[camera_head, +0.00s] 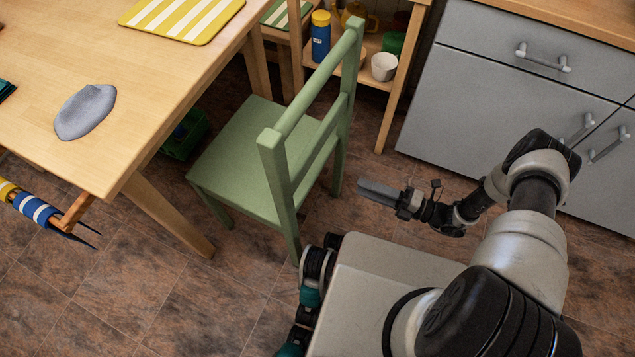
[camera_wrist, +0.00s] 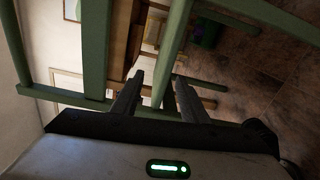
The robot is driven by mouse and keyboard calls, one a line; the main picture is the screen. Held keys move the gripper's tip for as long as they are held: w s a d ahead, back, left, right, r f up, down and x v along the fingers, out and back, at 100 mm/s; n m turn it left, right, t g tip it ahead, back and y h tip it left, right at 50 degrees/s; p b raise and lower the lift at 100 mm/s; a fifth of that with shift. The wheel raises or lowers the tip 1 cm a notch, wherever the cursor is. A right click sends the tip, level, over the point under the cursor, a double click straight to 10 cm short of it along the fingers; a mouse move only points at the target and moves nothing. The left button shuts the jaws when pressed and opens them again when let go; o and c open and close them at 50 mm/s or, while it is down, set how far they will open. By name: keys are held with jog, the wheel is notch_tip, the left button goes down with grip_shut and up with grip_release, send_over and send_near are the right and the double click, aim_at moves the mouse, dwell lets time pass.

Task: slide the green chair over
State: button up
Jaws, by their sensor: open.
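The green chair (camera_head: 237,146) stands in the middle of the head view, its seat partly at the table's right edge and its backrest on the right side. My gripper (camera_head: 366,191) is to the right of the backrest, apart from the chair in the head view. In the wrist view the two fingers of my gripper (camera_wrist: 156,92) are spread with a gap between them, and nothing is held. Green chair bars (camera_wrist: 172,50) show beyond the fingers in the wrist view. The exact distance from the fingers to the bars cannot be told.
A wooden table (camera_head: 150,85) stands at the left, with a grey flat object (camera_head: 85,111) and a striped yellow mat (camera_head: 182,17) on it. Grey cabinets (camera_head: 500,95) are at the back right. A wooden shelf (camera_head: 392,100) holds a blue bottle (camera_head: 320,36) and a white cup (camera_head: 384,66).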

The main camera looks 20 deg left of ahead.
aim_at(317, 177)
jog(key=a+f, duration=0.1)
jog(key=a, duration=0.4)
jog(key=a+f+m, duration=0.1)
jog(key=a, duration=0.5)
jog(key=w+a+f+m+t, duration=0.1)
jog(key=a, duration=0.4)
jog(key=shift+a+f, duration=0.15)
jog(key=shift+a, duration=0.2)
jog(key=shift+c, duration=0.5)
grip_shut()
